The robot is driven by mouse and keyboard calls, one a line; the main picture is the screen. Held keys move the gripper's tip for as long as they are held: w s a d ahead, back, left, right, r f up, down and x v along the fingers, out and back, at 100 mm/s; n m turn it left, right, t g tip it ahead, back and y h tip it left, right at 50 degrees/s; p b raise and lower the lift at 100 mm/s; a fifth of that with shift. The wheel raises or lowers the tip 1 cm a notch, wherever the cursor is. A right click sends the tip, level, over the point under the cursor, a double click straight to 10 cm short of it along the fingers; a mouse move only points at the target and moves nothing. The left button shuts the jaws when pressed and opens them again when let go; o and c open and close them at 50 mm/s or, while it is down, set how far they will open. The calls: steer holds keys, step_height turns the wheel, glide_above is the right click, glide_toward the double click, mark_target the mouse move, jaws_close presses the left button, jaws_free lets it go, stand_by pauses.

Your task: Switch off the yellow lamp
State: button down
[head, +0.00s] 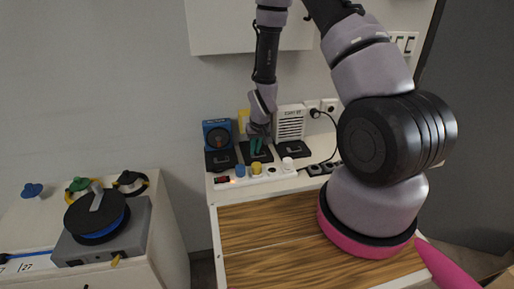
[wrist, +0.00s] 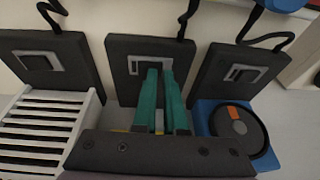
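The yellow lamp (head: 243,118) stands against the wall, mostly hidden behind my gripper; a sliver of yellow shows beside the fingers in the wrist view. In front of it is the middle black switch box (wrist: 125,50) with a grey-framed rocker. My gripper (wrist: 160,72) has its two green fingers close together with a narrow gap, nothing held between them. The fingertips are at the near edge of that rocker; I cannot tell whether they touch. The fingers also show in the head view (head: 257,146).
A left switch box (wrist: 45,62) and a right switch box (wrist: 238,75) flank the middle one. A blue device (head: 217,134) and a white grilled box (head: 290,122) stand behind. A power strip (head: 262,174) with plugs lies in front.

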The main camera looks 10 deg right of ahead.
mark_target(257, 155)
steer(key=shift+s+f, duration=0.25)
steer(key=shift+f, duration=0.05)
steer(key=shift+d, duration=0.9)
steer(key=shift+r, duration=0.1)
steer(key=shift+w+r, duration=0.15)
steer(key=shift+r, duration=0.05)
steer(key=r, duration=0.2)
steer(key=a+r, duration=0.1)
steer(key=r, duration=0.2)
steer(key=shift+a, duration=0.1)
steer(key=a+v, duration=0.1)
steer(key=v, duration=0.8)
steer(key=shift+a, duration=0.2)
